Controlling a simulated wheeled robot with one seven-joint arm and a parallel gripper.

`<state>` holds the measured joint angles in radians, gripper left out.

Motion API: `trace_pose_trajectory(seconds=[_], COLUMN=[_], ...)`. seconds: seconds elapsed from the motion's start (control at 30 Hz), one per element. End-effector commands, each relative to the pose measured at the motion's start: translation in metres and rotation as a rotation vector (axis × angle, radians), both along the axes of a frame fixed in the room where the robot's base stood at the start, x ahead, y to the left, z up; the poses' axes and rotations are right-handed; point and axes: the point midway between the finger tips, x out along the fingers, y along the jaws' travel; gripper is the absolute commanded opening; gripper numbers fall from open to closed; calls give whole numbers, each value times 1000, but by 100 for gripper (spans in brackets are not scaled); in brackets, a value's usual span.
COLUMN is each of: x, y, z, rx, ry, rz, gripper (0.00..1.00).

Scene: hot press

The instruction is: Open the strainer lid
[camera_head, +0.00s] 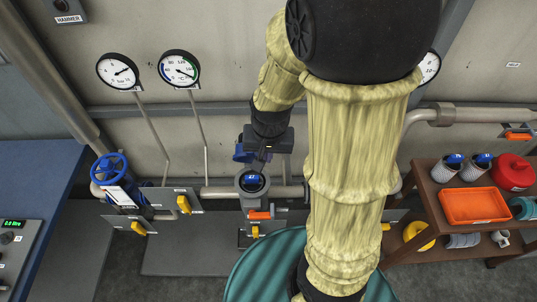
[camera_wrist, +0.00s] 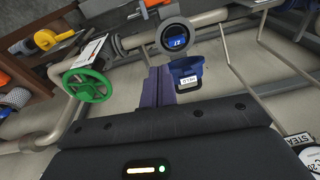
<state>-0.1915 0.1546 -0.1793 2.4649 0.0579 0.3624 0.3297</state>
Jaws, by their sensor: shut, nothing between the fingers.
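The strainer is a grey round housing on the pipe. A blue cup-shaped piece with a white label (camera_wrist: 187,75), apparently the lid, stands beside the ring on the wall side, tilted away from the mouth. A bit of blue (camera_head: 239,153) also shows there in the head view. My gripper (camera_wrist: 157,84) is shut and empty, its fingers just beside the blue piece; whether they touch it I cannot tell. In the head view my arm hides part of this area.
An orange-handled valve (camera_head: 260,215) sits just below the strainer. A blue handwheel (camera_head: 108,168) is at left, a green one (camera_wrist: 87,86) in the wrist view. Pipes and gauges (camera_head: 179,68) line the wall. A brown shelf (camera_head: 428,197) with an orange tray (camera_head: 444,206) stands at right.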

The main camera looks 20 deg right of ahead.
Motion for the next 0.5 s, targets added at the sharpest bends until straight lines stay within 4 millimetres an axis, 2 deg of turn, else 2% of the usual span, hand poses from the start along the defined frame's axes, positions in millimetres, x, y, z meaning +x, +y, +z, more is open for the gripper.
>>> trace_pose_trajectory(seconds=[0.2, 0.5], x=[-8, -9], y=[-2, -2], z=[7, 7], rx=[-10, -12], ry=[-18, -19], rz=[99, 106], gripper=[0, 0])
